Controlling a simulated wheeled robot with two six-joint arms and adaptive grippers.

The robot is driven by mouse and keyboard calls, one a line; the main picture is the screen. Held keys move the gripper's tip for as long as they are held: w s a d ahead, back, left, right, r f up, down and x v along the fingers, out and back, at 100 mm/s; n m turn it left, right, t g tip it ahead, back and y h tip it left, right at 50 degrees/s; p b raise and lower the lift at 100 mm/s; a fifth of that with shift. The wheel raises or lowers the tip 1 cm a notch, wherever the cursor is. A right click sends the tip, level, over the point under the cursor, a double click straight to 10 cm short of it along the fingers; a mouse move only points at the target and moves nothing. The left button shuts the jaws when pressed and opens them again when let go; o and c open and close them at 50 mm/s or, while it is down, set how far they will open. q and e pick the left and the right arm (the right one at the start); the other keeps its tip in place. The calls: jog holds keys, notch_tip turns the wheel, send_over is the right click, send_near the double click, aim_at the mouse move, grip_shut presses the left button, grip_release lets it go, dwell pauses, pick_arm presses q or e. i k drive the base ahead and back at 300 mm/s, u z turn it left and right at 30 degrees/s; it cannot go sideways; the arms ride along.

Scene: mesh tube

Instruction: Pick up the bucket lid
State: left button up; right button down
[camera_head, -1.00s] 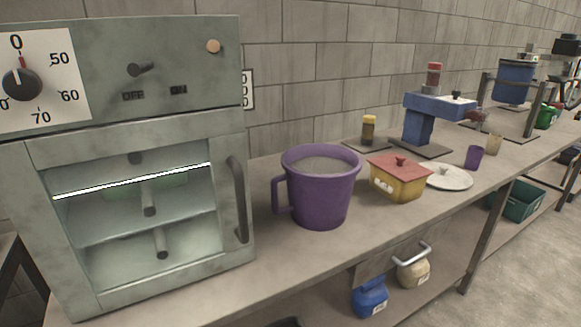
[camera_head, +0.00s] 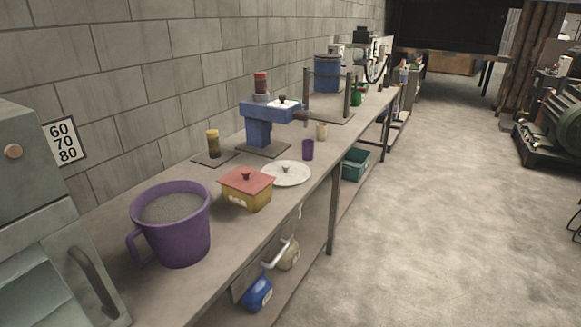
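A round whitish lid (camera_head: 288,174) with a small knob lies flat on the bench. It looks like the bucket lid. A large purple bucket (camera_head: 175,240) with a side handle stands at the front left of the bench. Its top is open and grey material shows inside. A yellow box with a red knobbed cover (camera_head: 247,180) stands between the bucket and the whitish lid. Neither of my grippers is in view.
The long bench (camera_head: 115,230) runs along the block wall. A grey oven (camera_head: 45,230) stands at its left end. A blue machine (camera_head: 258,128), a yellow-brown jar (camera_head: 213,142) and a small purple cup (camera_head: 308,149) surround the lid. Open floor (camera_head: 430,200) lies to the right.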

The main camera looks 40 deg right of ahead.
aim_at(288, 172)
jog(key=z, duration=1.1)
